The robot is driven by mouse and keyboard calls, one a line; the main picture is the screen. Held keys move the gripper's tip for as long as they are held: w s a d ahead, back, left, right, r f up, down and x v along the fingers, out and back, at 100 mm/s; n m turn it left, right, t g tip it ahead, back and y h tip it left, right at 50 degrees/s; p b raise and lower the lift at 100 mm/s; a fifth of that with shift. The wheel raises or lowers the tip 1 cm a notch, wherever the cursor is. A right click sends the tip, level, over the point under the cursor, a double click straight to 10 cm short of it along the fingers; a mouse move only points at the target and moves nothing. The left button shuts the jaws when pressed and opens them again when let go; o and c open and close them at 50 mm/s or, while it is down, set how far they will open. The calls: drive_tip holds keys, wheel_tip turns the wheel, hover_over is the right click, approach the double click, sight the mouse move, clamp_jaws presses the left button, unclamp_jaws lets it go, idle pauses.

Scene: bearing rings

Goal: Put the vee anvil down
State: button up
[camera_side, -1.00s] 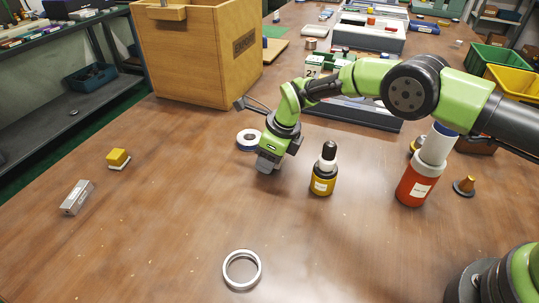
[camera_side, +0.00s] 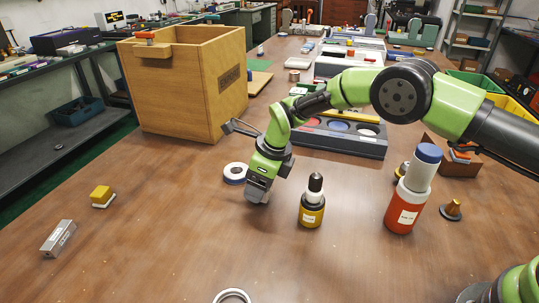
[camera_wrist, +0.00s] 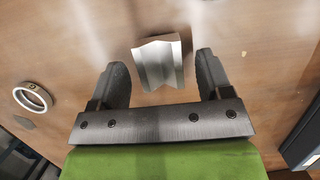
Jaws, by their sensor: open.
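The vee anvil (camera_wrist: 158,62) is a small silver block with a V-shaped notch in the wrist view. It sits between the two fingertips, with a gap showing on each side. My gripper (camera_wrist: 162,75) is open around it. In the side view my gripper (camera_side: 257,192) points down, low over the wooden table, left of a yellow bottle with a black top. There the fingers largely hide the anvil, and I cannot make out its contact with the table.
The yellow bottle (camera_side: 312,207) and a red bottle (camera_side: 405,200) stand to the right. A silver bar (camera_side: 58,238) and yellow block (camera_side: 102,196) lie left. A wooden box (camera_side: 180,90) stands behind.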

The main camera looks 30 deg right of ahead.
drive_tip(key=s+d+r+n+t, duration=0.1)
drive_tip(key=s+d+r+n, duration=0.25)
drive_tip(key=r, duration=0.55)
drive_tip(key=s+d+r+n+t, duration=0.1)
drive_tip(key=s+d+r+n, duration=0.3)
drive_tip(key=r, duration=0.5)
drive_tip(key=s+d+r+n, duration=0.25)
drive_tip(key=s+r, duration=0.25)
drive_tip(key=r, duration=0.3)
drive_tip(key=s+d+r+n+t, duration=0.1)
drive_tip(key=s+d+n, duration=0.1)
drive_tip(key=s+n, duration=0.4)
drive_tip(key=s+d+n+t, duration=0.1)
drive_tip(key=s+d+n, duration=0.1)
drive_tip(key=s+n, duration=0.5)
drive_tip(key=s, duration=0.4)
drive_tip(key=shift+s+d+r+t, duration=0.2)
drive_tip(key=shift+s+r+t, duration=0.15)
drive_tip(key=shift+s+t, duration=0.05)
